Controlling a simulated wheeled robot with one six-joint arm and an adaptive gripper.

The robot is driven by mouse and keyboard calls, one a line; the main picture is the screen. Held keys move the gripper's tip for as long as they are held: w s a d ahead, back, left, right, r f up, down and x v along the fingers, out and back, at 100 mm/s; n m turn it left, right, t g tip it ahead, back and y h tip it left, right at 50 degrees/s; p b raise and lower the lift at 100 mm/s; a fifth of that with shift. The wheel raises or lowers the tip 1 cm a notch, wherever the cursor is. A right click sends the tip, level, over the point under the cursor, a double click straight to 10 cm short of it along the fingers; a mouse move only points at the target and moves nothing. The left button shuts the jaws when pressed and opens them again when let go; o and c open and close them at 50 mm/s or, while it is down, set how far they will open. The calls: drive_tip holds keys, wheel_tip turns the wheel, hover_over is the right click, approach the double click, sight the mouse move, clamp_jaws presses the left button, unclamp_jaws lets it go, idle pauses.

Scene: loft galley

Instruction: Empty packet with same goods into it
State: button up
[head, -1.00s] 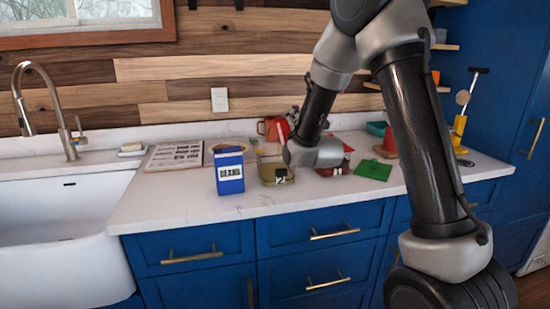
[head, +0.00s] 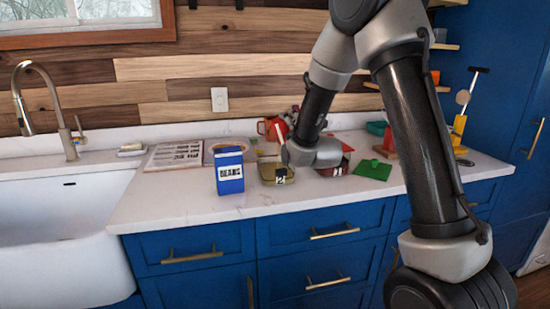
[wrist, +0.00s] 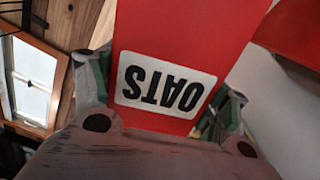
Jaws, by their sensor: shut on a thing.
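A red packet (wrist: 160,55) labelled OATS fills the middle of the wrist view, its lettering upside down there. My gripper (wrist: 157,97) is shut on it, with a finger at each side. In the head view the wrist hides most of the gripper and packet. A blue packet (head: 230,174) labelled BEANS stands upright on the counter. A red container (head: 338,169) marked 11 stands further right, partly behind my wrist. What they hold is too small to tell.
A green lid-like square (head: 372,169) lies on the counter (head: 180,203) at the right. A printed sheet (head: 175,154) and a bowl (head: 215,147) are behind the blue packet. The sink is left; the front left counter is clear.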

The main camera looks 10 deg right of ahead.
drive_tip(key=shift+a+f+n, duration=0.3)
drive_tip(key=shift+f+n, duration=0.05)
drive_tip(key=shift+n, duration=0.25)
idle(1.0)
drive_tip(key=shift+a+r+n, duration=0.3)
drive_tip(key=shift+a+n, duration=0.3)
drive_tip(key=shift+n, duration=0.5)
idle(1.0)
drive_tip(key=shift+d, duration=0.1)
